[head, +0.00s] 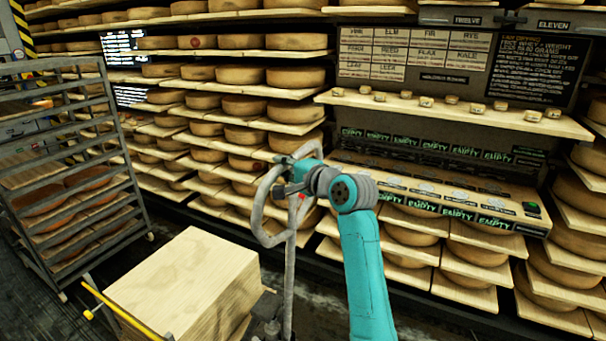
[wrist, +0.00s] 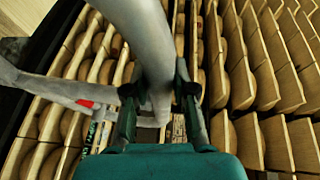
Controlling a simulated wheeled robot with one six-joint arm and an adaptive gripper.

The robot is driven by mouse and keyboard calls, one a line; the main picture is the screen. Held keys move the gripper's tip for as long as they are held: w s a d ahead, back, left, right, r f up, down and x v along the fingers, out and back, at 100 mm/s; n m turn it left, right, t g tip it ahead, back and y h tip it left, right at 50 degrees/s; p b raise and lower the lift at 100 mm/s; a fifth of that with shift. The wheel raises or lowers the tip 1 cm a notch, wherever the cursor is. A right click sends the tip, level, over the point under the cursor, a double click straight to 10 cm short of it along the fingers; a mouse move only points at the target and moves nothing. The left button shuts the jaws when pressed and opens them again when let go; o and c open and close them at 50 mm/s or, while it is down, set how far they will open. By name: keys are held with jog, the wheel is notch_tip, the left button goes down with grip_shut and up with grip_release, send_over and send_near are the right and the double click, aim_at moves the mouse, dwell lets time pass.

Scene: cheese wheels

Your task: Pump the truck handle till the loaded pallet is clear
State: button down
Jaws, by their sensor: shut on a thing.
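The truck handle (head: 262,208) is a grey loop on an upright shaft, in the middle of the head view. In the wrist view the grey handle bar (wrist: 148,45) passes between the two fingers of my gripper (wrist: 160,92). A small red part (head: 301,197) shows on the handle. The load of stacked pale boards (head: 185,275) stands left of the shaft. The pallet under it is out of frame, so its clearance from the floor cannot be seen.
Shelves of cheese wheels (head: 245,105) fill the back wall. A metal rack (head: 75,190) stands at the left. A yellow bar (head: 120,310) lies before the load. A sample ledge (head: 460,112) juts out at the right. Some dark floor is bare behind the shaft.

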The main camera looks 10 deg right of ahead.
jog(key=shift+w+a, duration=0.3)
jog(key=c, duration=0.9)
grip_release()
jog(key=v, duration=1.2)
